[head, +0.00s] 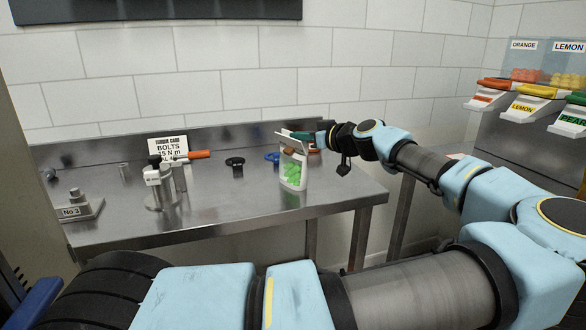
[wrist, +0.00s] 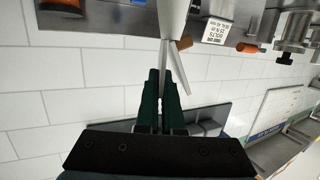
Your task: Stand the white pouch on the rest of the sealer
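The white pouch (head: 292,170) is upright over the right part of the steel bench, with green gummies showing through its front. Its top looks parted, with a pale flap leaning to the left. My gripper (head: 306,138) has dark green fingers closed on the pouch's top edge from the right. In the wrist view the fingertips (wrist: 161,72) pinch the edge of the pouch (wrist: 172,22). I cannot tell whether the pouch's bottom touches the bench. A small brown cylinder (wrist: 184,43) is close beside the pouch top. I cannot clearly identify the sealer or its rest.
On the bench (head: 225,205) stand a steel post fixture (head: 162,188) with an orange handle, a bolts card (head: 168,146), a No 3 block (head: 78,207), a black knob (head: 235,162) and a blue one (head: 272,157). Gummy dispensers (head: 535,92) are at right. The bench's front middle is clear.

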